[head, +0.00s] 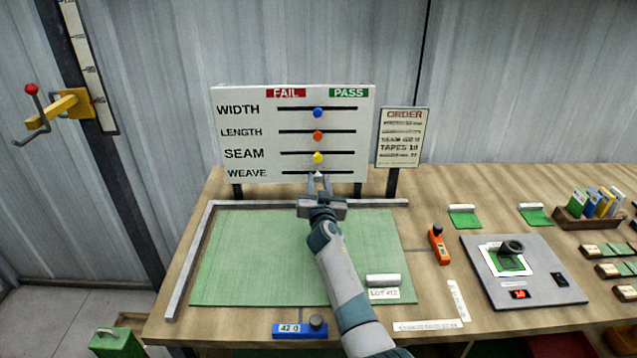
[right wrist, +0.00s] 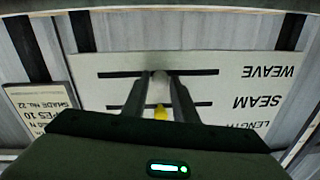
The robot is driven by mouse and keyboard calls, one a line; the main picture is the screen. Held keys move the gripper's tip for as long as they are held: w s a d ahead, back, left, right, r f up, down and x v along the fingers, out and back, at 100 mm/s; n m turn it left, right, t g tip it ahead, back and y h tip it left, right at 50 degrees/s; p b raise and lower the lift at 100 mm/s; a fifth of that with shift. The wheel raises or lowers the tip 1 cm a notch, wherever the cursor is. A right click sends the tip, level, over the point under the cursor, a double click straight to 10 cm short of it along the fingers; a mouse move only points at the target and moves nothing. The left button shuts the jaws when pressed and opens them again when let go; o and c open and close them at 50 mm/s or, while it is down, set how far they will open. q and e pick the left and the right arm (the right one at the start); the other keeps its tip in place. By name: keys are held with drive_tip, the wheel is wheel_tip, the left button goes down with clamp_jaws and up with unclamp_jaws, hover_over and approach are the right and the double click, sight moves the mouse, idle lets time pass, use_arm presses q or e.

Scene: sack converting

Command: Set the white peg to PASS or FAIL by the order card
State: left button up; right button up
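The white peg (head: 318,174) sits near the middle of the WEAVE slot, the lowest on the white board (head: 230,100). The board's top carries a red FAIL label (head: 286,93) on the left and a green PASS label (head: 348,93) on the right. My right gripper (head: 319,181) is at the WEAVE slot, its fingers either side of the white peg (right wrist: 160,88) and apparently closed on it. The order card (head: 403,137) stands right of the board; "TAPES 10" reads clearly, other lines are small. My left gripper is out of view.
Blue (head: 318,112), orange (head: 318,135) and yellow (head: 318,157) pegs sit mid-slot above. A green sheet (head: 250,260) lies below the board. An orange tool (head: 438,245) and a grey plate (head: 545,285) with a dark round device lie to the right.

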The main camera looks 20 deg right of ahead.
clamp_jaws()
drive_tip(key=d+p, duration=0.1)
drive_tip(key=d, duration=0.2)
drive_tip(key=s+d, duration=0.1)
drive_tip(key=d, duration=0.1)
drive_tip(key=s+d+p, duration=0.1)
drive_tip(key=d, duration=0.2)
drive_tip(key=shift+s+d+p, duration=0.25)
drive_tip(key=shift+d+p, duration=0.05)
drive_tip(key=shift+a, duration=0.1)
drive_tip(key=shift+o, duration=2.3)
unclamp_jaws()
drive_tip(key=shift+d, duration=0.2)
drive_tip(key=shift+s+a, duration=0.15)
drive_tip(key=shift+b+v, duration=0.45)
drive_tip(key=shift+v, duration=3.15)
